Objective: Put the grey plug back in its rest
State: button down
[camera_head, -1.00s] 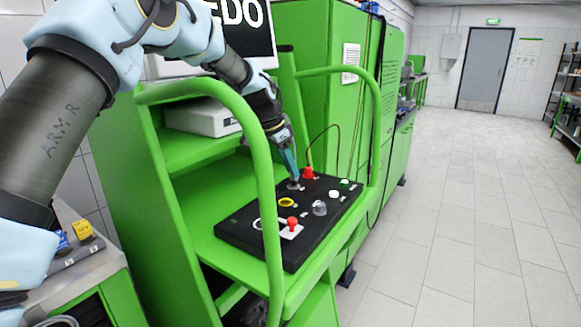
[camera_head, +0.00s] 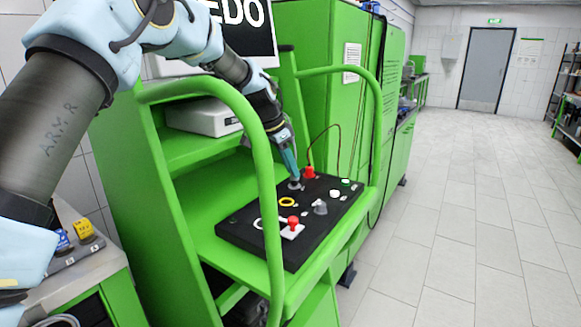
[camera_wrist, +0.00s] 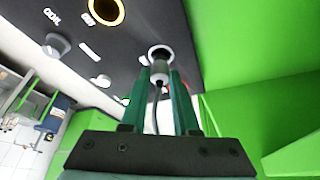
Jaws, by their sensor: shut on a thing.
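My gripper (camera_head: 291,170) reaches down to the far left part of the black control panel (camera_head: 262,238). In the wrist view its two teal fingers (camera_wrist: 160,82) are shut on the grey plug (camera_wrist: 159,72), with a thin cable running back between them. The plug's front end is at a round dark opening with a pale grey collar (camera_wrist: 159,50) in the panel. The collar also shows just below the fingertips in the head view (camera_head: 295,186). I cannot tell how deep the plug sits. The fingers hide most of the plug in the head view.
The panel also carries a yellow ring (camera_head: 287,202), a grey knob (camera_head: 320,207), a white button (camera_head: 335,194), a red knob on a white plate (camera_head: 292,222) and a red part with a cable (camera_head: 309,172). A green rail (camera_head: 266,200) stands in front.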

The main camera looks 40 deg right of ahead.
jog(key=shift+f+b, duration=0.55)
jog(key=shift+f, duration=0.4)
jog(key=c, duration=0.6)
grip_release()
jog(key=shift+o, duration=0.4)
jog(key=o, duration=0.3)
jog(key=shift+o, duration=0.2)
jog(key=shift+r, duration=0.2)
notch_tip(320, 180, up, 8)
jog(key=p, duration=0.5)
jog(key=shift+f, duration=0.15)
